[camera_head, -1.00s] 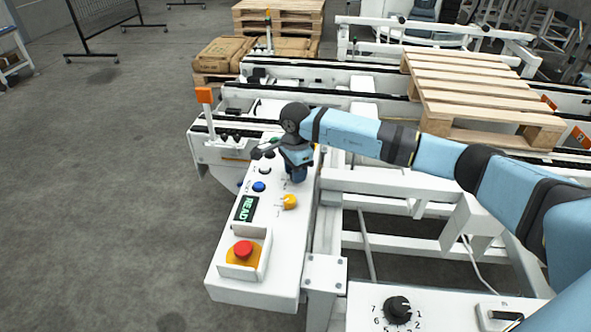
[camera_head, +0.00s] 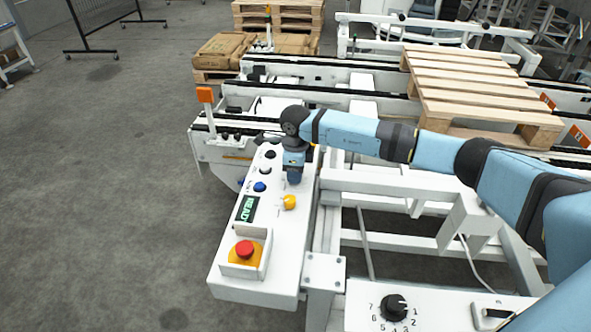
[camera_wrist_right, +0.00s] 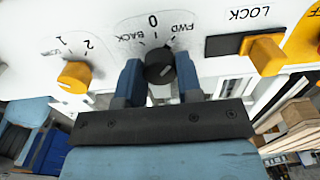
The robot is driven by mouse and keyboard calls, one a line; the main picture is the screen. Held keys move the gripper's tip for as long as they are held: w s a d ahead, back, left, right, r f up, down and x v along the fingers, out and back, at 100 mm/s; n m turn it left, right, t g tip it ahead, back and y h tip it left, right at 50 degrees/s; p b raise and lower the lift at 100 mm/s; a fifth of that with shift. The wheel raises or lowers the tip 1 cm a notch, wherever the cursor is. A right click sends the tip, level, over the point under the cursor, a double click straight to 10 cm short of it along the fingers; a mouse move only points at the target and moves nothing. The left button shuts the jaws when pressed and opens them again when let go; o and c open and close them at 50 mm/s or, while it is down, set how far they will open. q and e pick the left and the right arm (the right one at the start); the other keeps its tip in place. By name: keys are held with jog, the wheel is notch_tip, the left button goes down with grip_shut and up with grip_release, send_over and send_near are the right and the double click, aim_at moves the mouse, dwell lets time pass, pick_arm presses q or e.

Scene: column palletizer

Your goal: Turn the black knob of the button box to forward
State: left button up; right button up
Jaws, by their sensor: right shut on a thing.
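The button box (camera_head: 233,279) is the long white panel at the centre left of the head view. In the right wrist view its black knob (camera_wrist_right: 159,66) sits below the marks BACK, 0 and FWD. My right gripper (camera_wrist_right: 158,80) has one blue finger on each side of this knob and is shut on it. Which mark the knob points to is hard to tell. In the head view my right gripper (camera_head: 294,178) reaches down to the box and hides the knob. My left gripper is not in view.
A yellow knob (camera_head: 289,202), several push buttons, a green display (camera_head: 247,208) and a red emergency stop (camera_head: 244,249) are on the same panel. Another black dial (camera_head: 394,307) with numbers is at the bottom.

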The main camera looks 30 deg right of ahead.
dwell(0.5)
jog(key=o, duration=0.9)
jog(key=shift+o, duration=0.2)
pick_arm(q)
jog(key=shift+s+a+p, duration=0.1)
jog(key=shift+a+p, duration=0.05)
jog(key=shift+p, duration=0.5)
pick_arm(e)
notch_tip(320, 180, up, 14)
jog(key=shift+f, duration=0.1)
